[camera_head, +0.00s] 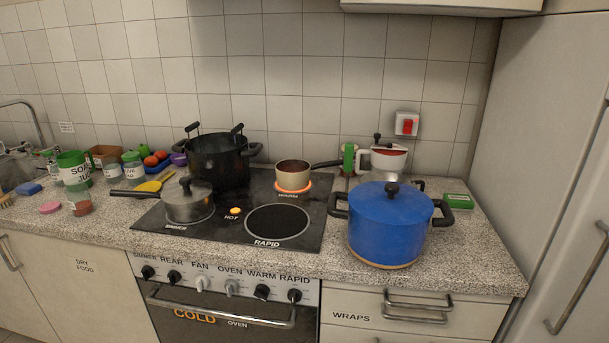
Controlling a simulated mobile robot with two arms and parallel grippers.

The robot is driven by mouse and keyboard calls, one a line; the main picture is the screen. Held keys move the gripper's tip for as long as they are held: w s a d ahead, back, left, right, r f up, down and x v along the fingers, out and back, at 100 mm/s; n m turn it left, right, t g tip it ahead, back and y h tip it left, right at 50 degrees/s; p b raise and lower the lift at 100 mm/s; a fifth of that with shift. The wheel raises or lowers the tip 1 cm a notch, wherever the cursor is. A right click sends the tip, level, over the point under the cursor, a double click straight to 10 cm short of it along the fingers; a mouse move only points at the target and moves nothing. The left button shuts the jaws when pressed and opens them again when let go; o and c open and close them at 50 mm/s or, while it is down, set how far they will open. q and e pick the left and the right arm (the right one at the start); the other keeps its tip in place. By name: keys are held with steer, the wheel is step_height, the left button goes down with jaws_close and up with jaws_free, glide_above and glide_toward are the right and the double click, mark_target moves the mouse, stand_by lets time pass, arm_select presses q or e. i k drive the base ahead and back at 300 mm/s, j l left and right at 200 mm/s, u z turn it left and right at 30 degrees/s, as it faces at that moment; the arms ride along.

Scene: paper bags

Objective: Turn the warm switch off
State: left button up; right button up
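The stove's control panel (215,287) has a row of labelled knobs along its front. The black knob under the word WARM (262,292) is second from the right; which way it points is too small to tell. On the black cooktop (330,205), the back right burner (293,188) has a glowing orange ring. A small light saucepan (292,173) with dark contents stands on it. The label in front of that burner is hard to read. Neither of my grippers is in view.
A blue lidded pot (390,225) stands on the counter right of the cooktop. A lidded steel pan (188,200) and a large black pot (218,158) stand on the cooktop. An orange light glows by HOT (235,211). A red wall switch (407,125) is behind.

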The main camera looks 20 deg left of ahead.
mark_target(261, 291)
steer(key=u, duration=1.35)
